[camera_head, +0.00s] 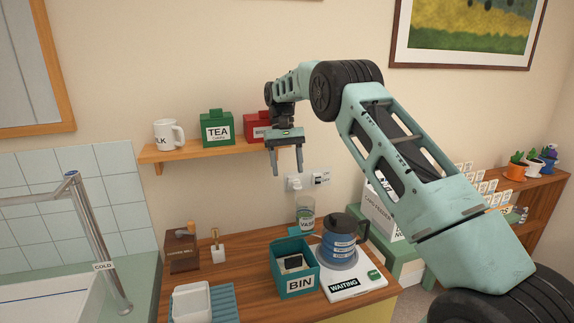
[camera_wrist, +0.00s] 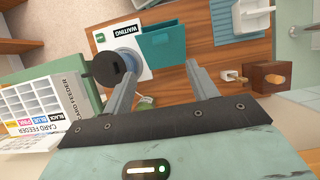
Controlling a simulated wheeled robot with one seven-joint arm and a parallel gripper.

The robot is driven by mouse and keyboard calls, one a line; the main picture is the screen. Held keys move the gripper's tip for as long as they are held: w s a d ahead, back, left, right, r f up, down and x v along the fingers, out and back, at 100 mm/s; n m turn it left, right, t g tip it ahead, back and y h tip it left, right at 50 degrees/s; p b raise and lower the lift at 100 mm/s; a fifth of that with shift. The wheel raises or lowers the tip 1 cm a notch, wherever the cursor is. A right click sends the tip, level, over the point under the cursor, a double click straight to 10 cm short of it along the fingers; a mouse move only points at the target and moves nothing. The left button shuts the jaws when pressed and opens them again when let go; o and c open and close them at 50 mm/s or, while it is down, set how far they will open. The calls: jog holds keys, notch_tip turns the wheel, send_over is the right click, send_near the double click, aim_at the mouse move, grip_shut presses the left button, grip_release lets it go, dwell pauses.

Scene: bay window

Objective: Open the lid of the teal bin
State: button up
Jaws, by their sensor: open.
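The teal bin (camera_head: 298,285), with a white BIN label on its front, stands on the wooden counter in the head view. Its top looks open, with a dark object (camera_head: 290,264) inside. A teal panel (camera_head: 291,245) rises at its back; I cannot tell whether it is the lid or the wall. A teal part of the bin (camera_wrist: 172,48) shows in the wrist view, beyond the fingertips. My gripper (camera_head: 287,166) is open and empty, pointing down, well above the counter and apart from the bin. It also shows in the wrist view (camera_wrist: 161,70).
A glass jar (camera_head: 305,216) is behind. A brown box (camera_head: 181,252) and white tub (camera_head: 191,302) stand left. The shelf (camera_head: 160,155) holds the TEA tin (camera_head: 217,125).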

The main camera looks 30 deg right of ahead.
jog(key=shift+w+r, duration=0.1)
jog(key=shift+r, duration=0.25)
